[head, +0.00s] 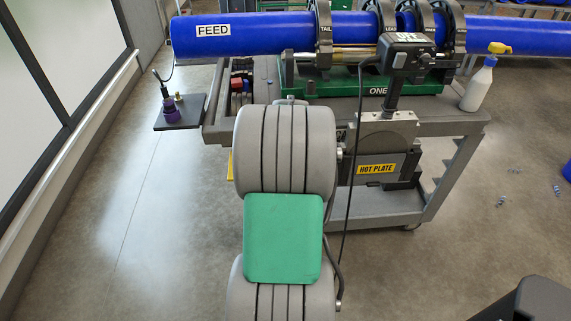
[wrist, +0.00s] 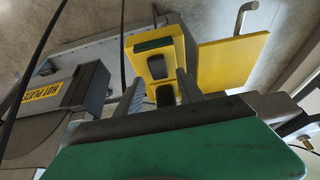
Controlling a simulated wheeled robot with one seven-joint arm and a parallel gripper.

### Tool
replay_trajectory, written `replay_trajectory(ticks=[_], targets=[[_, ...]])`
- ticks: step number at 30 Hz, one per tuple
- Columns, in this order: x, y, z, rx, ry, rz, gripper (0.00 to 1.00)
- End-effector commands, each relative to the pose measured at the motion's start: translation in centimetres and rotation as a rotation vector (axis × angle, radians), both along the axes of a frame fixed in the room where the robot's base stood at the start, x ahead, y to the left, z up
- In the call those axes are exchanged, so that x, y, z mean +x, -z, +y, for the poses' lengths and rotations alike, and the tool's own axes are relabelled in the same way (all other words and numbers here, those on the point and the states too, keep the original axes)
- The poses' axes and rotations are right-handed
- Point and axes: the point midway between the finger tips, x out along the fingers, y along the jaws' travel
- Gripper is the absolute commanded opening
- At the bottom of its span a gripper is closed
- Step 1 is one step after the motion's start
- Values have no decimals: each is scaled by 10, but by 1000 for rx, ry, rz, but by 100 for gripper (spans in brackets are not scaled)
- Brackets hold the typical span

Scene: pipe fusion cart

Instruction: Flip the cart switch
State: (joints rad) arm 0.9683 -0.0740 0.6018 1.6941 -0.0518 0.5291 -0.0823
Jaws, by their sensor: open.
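The grey cart (head: 452,124) stands ahead in the head view. In the wrist view a yellow box (wrist: 185,52) carries a dark green strip and a black switch-like part (wrist: 157,67); a second dark part (wrist: 165,95) shows just below it. I cannot tell which way the switch is set. My gripper (wrist: 159,77) is open, its two grey fingers pointing at the box, one on each side of the dark parts. I cannot tell whether they touch the box. In the head view my arm hides the gripper and most of the yellow box; only a yellow sliver (head: 231,164) shows.
A hot plate unit (head: 377,169) hangs on the cart to the right of my arm; it also shows in the wrist view (wrist: 45,94). A black cable runs down beside it. A blue pipe (head: 260,32) and a spray bottle (head: 478,86) are above. Floor on the left is clear.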

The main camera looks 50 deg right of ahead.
Motion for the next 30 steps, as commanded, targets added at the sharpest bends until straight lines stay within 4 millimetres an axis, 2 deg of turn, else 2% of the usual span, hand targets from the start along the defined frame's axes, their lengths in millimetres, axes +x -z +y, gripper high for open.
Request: replay_trajectory(ticks=[3, 10, 27, 30], targets=[[3, 9, -2, 0, -1, 1, 45], [3, 10, -3, -1, -1, 0, 45], [3, 10, -3, 0, -1, 0, 0], [3, 10, -3, 0, -1, 0, 0]])
